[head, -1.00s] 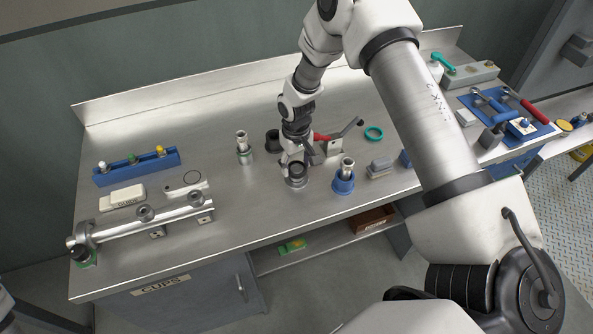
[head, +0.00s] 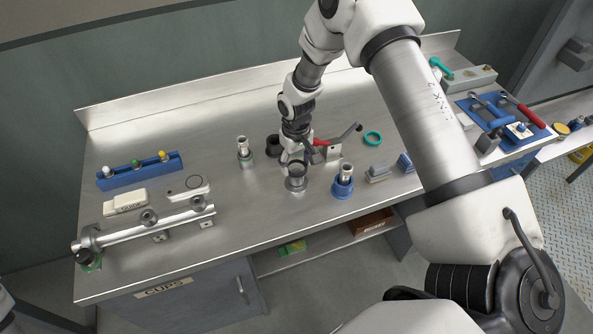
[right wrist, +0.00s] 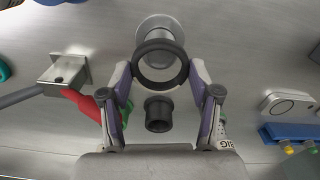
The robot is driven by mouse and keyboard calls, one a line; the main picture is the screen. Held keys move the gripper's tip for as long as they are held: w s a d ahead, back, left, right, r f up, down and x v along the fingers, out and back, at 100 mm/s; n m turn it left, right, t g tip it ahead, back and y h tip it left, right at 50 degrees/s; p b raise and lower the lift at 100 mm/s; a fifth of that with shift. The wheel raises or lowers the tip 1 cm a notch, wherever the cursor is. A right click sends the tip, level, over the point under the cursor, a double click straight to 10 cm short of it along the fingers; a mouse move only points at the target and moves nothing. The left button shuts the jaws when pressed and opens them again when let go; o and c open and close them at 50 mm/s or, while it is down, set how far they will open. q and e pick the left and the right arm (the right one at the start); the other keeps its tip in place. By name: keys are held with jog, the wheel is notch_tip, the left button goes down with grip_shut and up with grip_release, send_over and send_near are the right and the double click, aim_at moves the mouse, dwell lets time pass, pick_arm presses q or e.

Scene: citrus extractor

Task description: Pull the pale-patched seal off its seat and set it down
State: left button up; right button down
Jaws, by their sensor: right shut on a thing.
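My right gripper (head: 292,164) is shut on a dark ring seal (right wrist: 160,62), which it holds level between its two fingers (right wrist: 161,90). The seal also shows in the head view (head: 296,169). The round metal seat (right wrist: 158,27) stands just under the seal, and grey metal shows through the ring's hole. In the head view the seat (head: 296,185) is right below the fingertips. The seal appears to sit at or slightly above the seat's top; the exact gap is hard to tell. No pale patch is visible on it. My left gripper is out of view.
A black cup (head: 273,146) stands behind the gripper, and a red-handled lever (head: 335,141) is close to its right. The bench front before the seat is bare.

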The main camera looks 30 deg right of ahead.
jog(key=shift+r, duration=0.15)
jog(key=shift+r+p, duration=1.7)
jog(key=shift+r, duration=0.25)
jog(key=shift+f, duration=0.1)
